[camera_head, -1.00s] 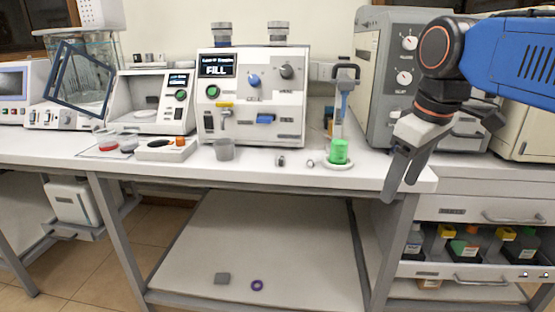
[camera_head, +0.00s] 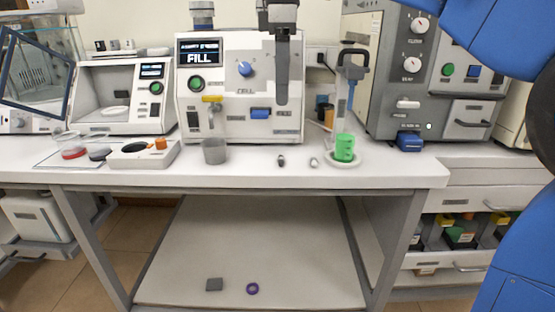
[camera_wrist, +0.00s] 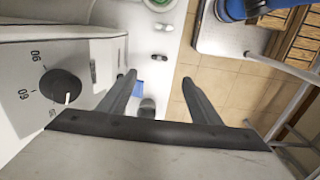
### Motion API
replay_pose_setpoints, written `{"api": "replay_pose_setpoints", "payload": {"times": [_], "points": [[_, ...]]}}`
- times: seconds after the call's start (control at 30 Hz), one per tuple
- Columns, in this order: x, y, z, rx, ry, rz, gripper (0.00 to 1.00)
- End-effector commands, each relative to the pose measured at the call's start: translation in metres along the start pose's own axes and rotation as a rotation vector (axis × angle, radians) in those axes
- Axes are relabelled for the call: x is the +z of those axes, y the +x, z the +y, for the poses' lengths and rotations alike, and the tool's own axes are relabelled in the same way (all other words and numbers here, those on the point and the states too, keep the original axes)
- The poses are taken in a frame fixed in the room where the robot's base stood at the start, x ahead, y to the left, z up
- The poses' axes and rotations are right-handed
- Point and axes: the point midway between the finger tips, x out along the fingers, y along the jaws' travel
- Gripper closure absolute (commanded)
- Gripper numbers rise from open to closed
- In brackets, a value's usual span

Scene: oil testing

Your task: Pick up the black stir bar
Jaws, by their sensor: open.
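The black stir bar (camera_head: 281,160) is a small dark piece lying on the white bench in front of the FILL machine. It also shows in the wrist view (camera_wrist: 159,57), beyond the fingertips and between their lines. A paler small bar (camera_head: 314,162) lies to its right and shows higher in the wrist view (camera_wrist: 161,26). My gripper (camera_head: 282,102) hangs above the bench in front of the FILL machine, pointing down, above the stir bar and apart from it. In the wrist view my gripper (camera_wrist: 157,80) has its fingers spread with nothing held between them.
The FILL machine (camera_head: 221,105) stands close behind. A grey cup (camera_head: 215,151) is left of the bars; a green beaker (camera_head: 344,148) on a white dish is right. A grey panel machine (camera_head: 378,100) stands further right. The bench front strip is clear.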

Motion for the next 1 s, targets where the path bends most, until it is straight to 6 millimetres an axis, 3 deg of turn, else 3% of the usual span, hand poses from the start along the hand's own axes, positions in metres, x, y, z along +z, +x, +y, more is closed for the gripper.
{"api": "replay_pose_setpoints", "payload": {"times": [0.5, 0.83, 1.0], "points": [[0.001, 0.090, 0.000, -0.002, 0.003, -0.001, 0.42], [0.000, 0.112, 0.000, 0.000, 0.003, 0.000, 0.42], [0.000, 0.136, 0.001, -0.002, 0.003, -0.001, 0.42]]}}
